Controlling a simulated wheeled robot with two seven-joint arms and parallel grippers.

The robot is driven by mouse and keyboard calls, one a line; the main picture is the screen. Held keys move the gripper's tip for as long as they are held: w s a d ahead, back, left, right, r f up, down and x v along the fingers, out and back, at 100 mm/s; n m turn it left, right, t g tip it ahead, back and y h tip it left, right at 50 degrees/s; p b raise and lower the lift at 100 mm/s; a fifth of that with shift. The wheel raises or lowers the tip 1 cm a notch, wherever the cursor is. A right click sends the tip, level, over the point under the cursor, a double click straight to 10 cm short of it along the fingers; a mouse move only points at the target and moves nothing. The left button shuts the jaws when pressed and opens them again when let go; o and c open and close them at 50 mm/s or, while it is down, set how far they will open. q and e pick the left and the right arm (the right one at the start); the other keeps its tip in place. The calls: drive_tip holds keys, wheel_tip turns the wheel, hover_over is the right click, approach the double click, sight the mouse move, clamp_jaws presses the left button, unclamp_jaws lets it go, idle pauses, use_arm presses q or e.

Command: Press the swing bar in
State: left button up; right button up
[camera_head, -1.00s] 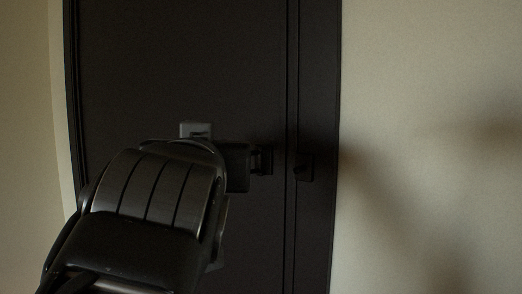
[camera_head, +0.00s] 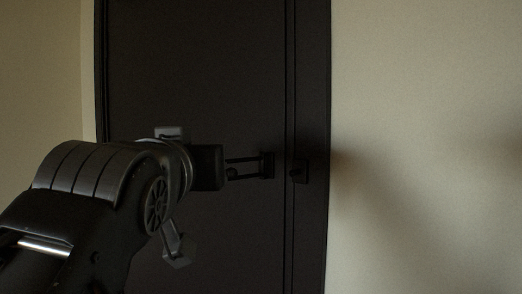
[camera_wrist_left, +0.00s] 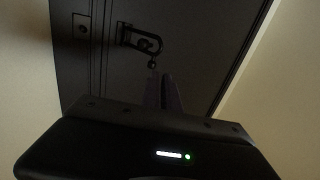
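The swing bar (camera_head: 242,168) is a dark U-shaped loop, attached to a small mount (camera_head: 267,165) near the right edge of the dark door (camera_head: 200,70). Its left end is hidden behind my left gripper (camera_head: 207,168) in the head view. In the left wrist view the swing bar (camera_wrist_left: 142,42) sticks out above the fingertips, with a small round end (camera_wrist_left: 152,65) hanging near them. My left gripper's fingers (camera_wrist_left: 166,92) are close together, with nothing seen between them; I cannot tell whether they touch the bar. My right gripper is not in view.
A small dark plate with a knob (camera_head: 300,171) sits on the door frame right of the bar; it also shows in the left wrist view (camera_wrist_left: 82,27). A grey door fitting (camera_head: 170,132) is partly behind my arm. Pale wall (camera_head: 430,100) lies to the right.

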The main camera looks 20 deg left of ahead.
sight(237, 164)
use_arm(q)
drive_tip(key=w+a+n+h, duration=0.1)
drive_tip(key=a, duration=0.2)
drive_tip(key=w+a+f+n, duration=0.1)
drive_tip(key=a, duration=0.2)
drive_tip(key=w+a+f+n+g+h+p, duration=0.1)
drive_tip(key=a, duration=0.2)
drive_tip(key=shift+w+a+n+h, duration=0.1)
drive_tip(key=shift+a+n+h, duration=0.1)
drive_tip(key=shift+n+h, duration=0.15)
clamp_jaws()
drive_tip(key=w+a+f+n+h+p, duration=0.1)
drive_tip(key=w+a+f+n+h, duration=0.15)
drive_tip(key=a+n+h, duration=0.35)
drive_tip(key=s+d+r+m+h, duration=0.1)
drive_tip(key=s+d+r+h, duration=0.1)
drive_tip(key=d+r+h, duration=0.2)
drive_tip(key=shift+s+r+m+h, duration=0.2)
drive_tip(key=shift+s+m+h, duration=0.15)
drive_tip(key=shift+h, duration=0.2)
drive_tip(key=w+d+p, duration=0.4)
drive_tip(key=w+d, duration=0.1)
drive_tip(key=d, duration=0.2)
drive_tip(key=shift+w+d, duration=0.3)
